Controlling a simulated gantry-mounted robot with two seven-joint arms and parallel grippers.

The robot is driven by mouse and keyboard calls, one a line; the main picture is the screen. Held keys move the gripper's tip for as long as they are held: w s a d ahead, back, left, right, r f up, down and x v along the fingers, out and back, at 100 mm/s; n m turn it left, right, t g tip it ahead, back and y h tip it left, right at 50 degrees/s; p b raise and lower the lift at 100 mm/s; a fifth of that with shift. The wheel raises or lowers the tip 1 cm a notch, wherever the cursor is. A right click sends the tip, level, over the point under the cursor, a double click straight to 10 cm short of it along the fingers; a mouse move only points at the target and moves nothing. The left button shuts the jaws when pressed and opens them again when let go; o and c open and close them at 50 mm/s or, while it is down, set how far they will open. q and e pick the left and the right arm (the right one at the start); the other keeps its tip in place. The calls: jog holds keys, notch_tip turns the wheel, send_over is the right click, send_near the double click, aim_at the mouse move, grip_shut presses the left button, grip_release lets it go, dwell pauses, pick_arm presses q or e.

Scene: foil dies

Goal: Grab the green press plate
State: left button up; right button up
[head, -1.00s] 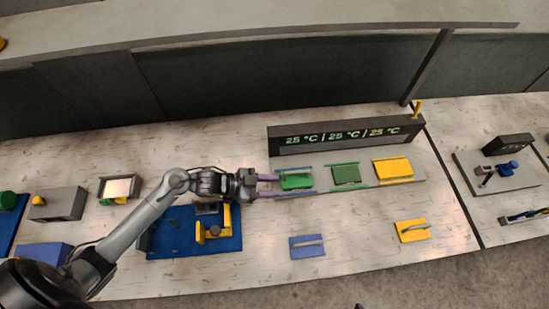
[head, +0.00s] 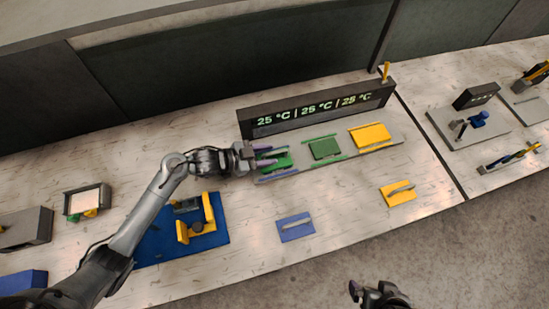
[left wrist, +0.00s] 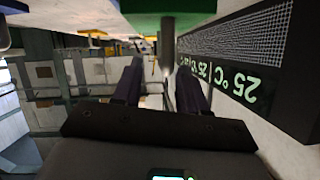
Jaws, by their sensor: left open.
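The bright green press plate (head: 281,163) lies on the leftmost station of the row below the temperature display. My left gripper (head: 268,156) reaches it from the left, with its purple fingers open at the plate's left side and partly covering it. In the left wrist view the green plate (left wrist: 150,5) fills the top edge, and a grey bar (left wrist: 167,45), which looks like its handle, shows between the two dark fingers (left wrist: 160,85). I cannot tell whether the fingers touch it. My right gripper (head: 365,292) shows at the bottom edge, away from the table.
A dark green plate (head: 324,149) and a yellow plate (head: 370,136) sit to the right in the row. The display box (head: 315,108) stands close behind. A blue handled plate (head: 295,228) and a yellow handled plate (head: 398,194) lie in front, with bare table between.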

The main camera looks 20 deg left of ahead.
aim_at(274, 152)
pick_arm(q)
jog(key=x, duration=0.4)
jog(key=shift+w+a, duration=0.1)
jog(key=shift+w, duration=0.1)
grip_shut()
jog(key=shift+r, duration=0.15)
